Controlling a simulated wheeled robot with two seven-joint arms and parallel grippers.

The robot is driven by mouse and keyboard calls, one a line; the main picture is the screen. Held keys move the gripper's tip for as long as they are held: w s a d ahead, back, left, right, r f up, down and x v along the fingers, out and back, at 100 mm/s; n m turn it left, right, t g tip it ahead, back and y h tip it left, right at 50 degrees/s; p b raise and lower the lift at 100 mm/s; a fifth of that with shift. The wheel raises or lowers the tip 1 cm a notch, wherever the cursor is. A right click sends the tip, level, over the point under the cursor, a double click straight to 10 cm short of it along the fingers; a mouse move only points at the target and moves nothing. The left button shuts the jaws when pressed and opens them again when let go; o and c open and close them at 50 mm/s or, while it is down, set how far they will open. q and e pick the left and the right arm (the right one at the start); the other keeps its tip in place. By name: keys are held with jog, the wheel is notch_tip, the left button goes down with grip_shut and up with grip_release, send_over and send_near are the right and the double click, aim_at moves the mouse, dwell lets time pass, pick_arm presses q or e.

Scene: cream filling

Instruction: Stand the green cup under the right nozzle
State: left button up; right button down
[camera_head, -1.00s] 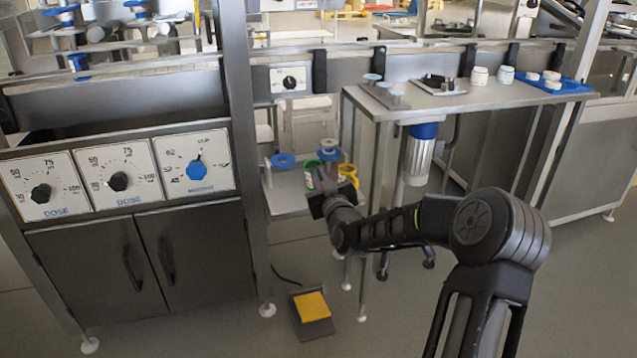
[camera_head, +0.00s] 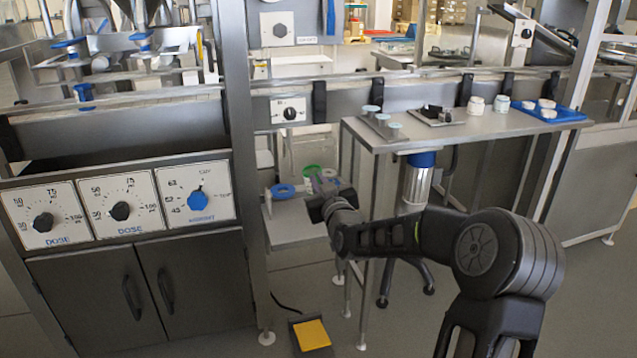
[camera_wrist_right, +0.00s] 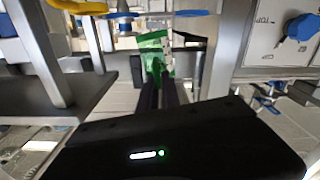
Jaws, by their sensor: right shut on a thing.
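The green cup (camera_head: 312,171) is partly hidden behind my right gripper (camera_head: 322,194) in the head view. In the right wrist view the green cup (camera_wrist_right: 153,50) is between the fingertips of my right gripper (camera_wrist_right: 158,75), which is shut on it. The cup looks held above the small shelf (camera_head: 290,232). A blue-collared fitting (camera_head: 84,95) hangs at the filling machine on the left; I cannot tell which nozzle it is. My left gripper is not in view.
A blue ring-shaped item (camera_head: 282,190) is on the small shelf. A steel post (camera_head: 238,160) stands between the shelf and the dosing panel (camera_head: 120,205). A side table (camera_head: 470,128) with jars is at right. A yellow pedal (camera_head: 311,335) is on the floor.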

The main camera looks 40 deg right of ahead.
jog(key=shift+a, duration=0.1)
jog(key=s+a+f+n+y, duration=0.1)
jog(key=s+a+n+y, duration=0.1)
jog(key=a, duration=0.7)
jog(key=s+a+f+n+y, duration=0.2)
jog(key=a+y, duration=0.3)
jog(key=a, duration=0.5)
jog(key=s+a+f+n+y, duration=0.2)
jog(key=a+n+y, duration=0.1)
jog(key=a, duration=0.7)
jog(key=shift+s+a+f+y, duration=0.25)
jog(key=shift+s+y, duration=0.1)
jog(key=shift+y, duration=0.15)
